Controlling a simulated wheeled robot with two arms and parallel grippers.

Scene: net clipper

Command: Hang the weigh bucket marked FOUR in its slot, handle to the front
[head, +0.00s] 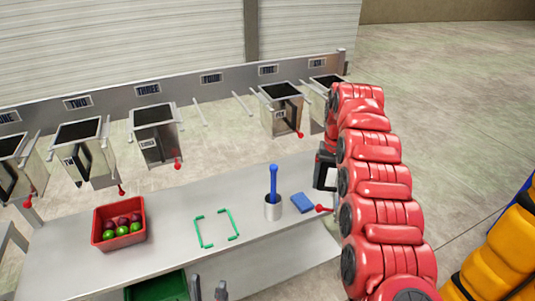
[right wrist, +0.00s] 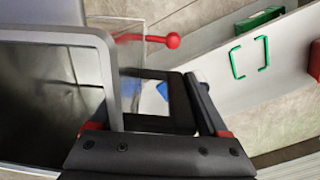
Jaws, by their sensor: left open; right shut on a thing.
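My right gripper (head: 325,170) is shut on a metal weigh bucket (right wrist: 108,70), held to the right above the counter. In the right wrist view its grey rim and dark inside fill the left side, and its red-ball handle (right wrist: 172,40) points right. In the head view my arm hides most of it; a red ball (head: 320,208) shows below the gripper. No mark on it is readable. The slot under the FOUR plate (head: 211,78) is empty, with two bare rails (head: 243,102) sticking out. My left gripper (head: 208,290) is open and empty at the bottom edge.
Buckets hang beside the empty slot: THREE (head: 155,135) left, another (head: 281,108) right. The counter (head: 175,215) holds a red crate (head: 118,239) of fruit, a green outline (head: 216,228), a cup (head: 273,208) with a blue-handled tool and a blue block (head: 302,203). A green crate (head: 155,290) is below.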

